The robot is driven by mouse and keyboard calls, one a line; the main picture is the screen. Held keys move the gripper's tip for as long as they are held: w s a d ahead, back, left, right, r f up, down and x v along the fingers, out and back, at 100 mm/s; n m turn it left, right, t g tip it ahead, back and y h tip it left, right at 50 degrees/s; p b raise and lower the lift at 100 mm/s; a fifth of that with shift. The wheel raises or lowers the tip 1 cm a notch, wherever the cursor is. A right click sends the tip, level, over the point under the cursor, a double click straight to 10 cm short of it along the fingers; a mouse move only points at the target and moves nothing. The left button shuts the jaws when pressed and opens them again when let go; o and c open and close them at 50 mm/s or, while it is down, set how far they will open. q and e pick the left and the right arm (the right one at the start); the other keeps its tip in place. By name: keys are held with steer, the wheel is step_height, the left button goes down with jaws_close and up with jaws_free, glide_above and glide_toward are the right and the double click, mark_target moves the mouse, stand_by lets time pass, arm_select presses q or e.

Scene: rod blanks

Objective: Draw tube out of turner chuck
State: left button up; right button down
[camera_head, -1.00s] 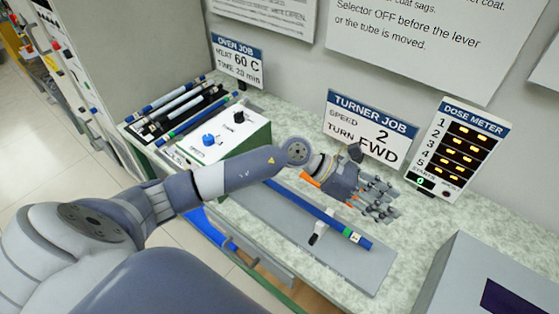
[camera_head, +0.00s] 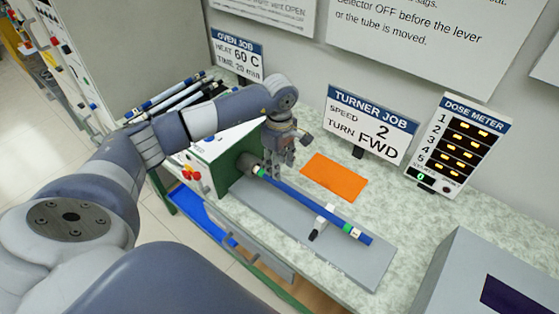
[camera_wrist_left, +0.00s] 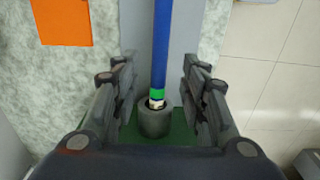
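The blue tube (camera_head: 300,199) lies along the turner's grey bed, with a green and white band at each end. Its near-chuck end sits at the mouth of the grey chuck (camera_head: 246,163) on the turner's green face (camera_head: 213,164). In the left wrist view the tube (camera_wrist_left: 160,45) runs down into the round chuck (camera_wrist_left: 155,121). My left gripper (camera_head: 276,168) is open above the tube beside the chuck. Its fingers (camera_wrist_left: 158,92) stand apart on both sides of the tube, with gaps. My right gripper is not in view.
A white support (camera_head: 323,221) stands under the tube's free end. An orange mat (camera_head: 334,177) lies behind the bed. Several rods (camera_head: 165,95) lie in a rack at the back left. A grey box (camera_head: 480,275) stands at the right front.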

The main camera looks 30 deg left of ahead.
mark_target(297, 193)
arm_select(q)
step_height(297, 193, down, 9)
steer(key=b, duration=0.5)
steer(key=shift+r+b, duration=0.1)
steer(key=shift+b, duration=0.2)
steer(key=shift+f+b, duration=0.55)
steer(key=shift+f, duration=0.05)
steer(key=shift+c, duration=0.2)
steer(key=c, duration=0.8)
steer(key=shift+d, duration=0.1)
steer(key=shift+s+d+r, duration=0.1)
steer(key=shift+s+d, duration=0.05)
steer(key=shift+d, duration=1.4)
steer(key=shift+s+d+r, duration=0.1)
steer(key=shift+d, duration=1.45)
